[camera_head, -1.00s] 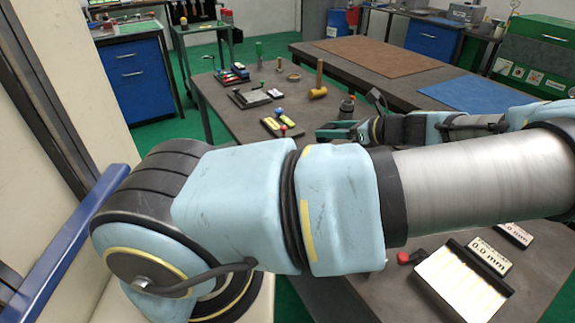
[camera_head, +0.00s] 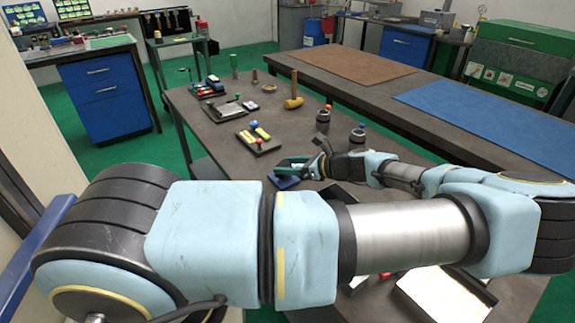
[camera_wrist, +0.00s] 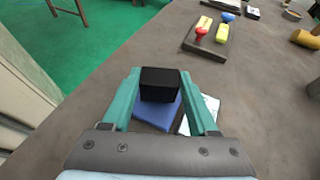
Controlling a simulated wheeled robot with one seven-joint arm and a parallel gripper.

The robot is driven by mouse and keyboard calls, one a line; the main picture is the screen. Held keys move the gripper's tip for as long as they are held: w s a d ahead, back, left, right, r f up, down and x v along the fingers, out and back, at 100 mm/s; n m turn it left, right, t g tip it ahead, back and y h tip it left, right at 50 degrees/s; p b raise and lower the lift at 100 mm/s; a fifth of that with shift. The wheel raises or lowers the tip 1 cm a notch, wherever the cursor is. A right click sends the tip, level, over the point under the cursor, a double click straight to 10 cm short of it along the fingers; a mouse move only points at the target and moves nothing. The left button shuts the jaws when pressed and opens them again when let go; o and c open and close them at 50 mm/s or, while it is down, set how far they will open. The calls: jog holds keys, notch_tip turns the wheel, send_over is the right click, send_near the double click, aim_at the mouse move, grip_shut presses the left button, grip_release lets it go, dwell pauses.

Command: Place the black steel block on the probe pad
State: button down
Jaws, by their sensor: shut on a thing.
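The black steel block (camera_wrist: 159,84) is between the two green fingers of my gripper (camera_wrist: 160,78) in the wrist view, and the gripper is shut on it. Below it lies a flat blue pad (camera_wrist: 157,117), which I take for the probe pad; the block covers part of it. The gap between block and pad is hard to judge. In the head view my gripper (camera_head: 292,168) is over the blue pad (camera_head: 284,183) at the bench's near left edge. The block is not clear there.
A white sheet or card (camera_wrist: 205,112) lies right of the pad. A dark tray (camera_head: 258,145) with yellow, blue and red pieces is farther along the bench. A mallet (camera_head: 293,101) and dark cylindrical pots (camera_head: 322,120) stand beyond.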

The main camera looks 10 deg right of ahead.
jog(key=shift+f, duration=0.3)
jog(key=shift+f, duration=0.1)
jog(key=shift+c, duration=0.9)
grip_release()
jog(key=b+v, duration=0.4)
jog(key=v, duration=0.8)
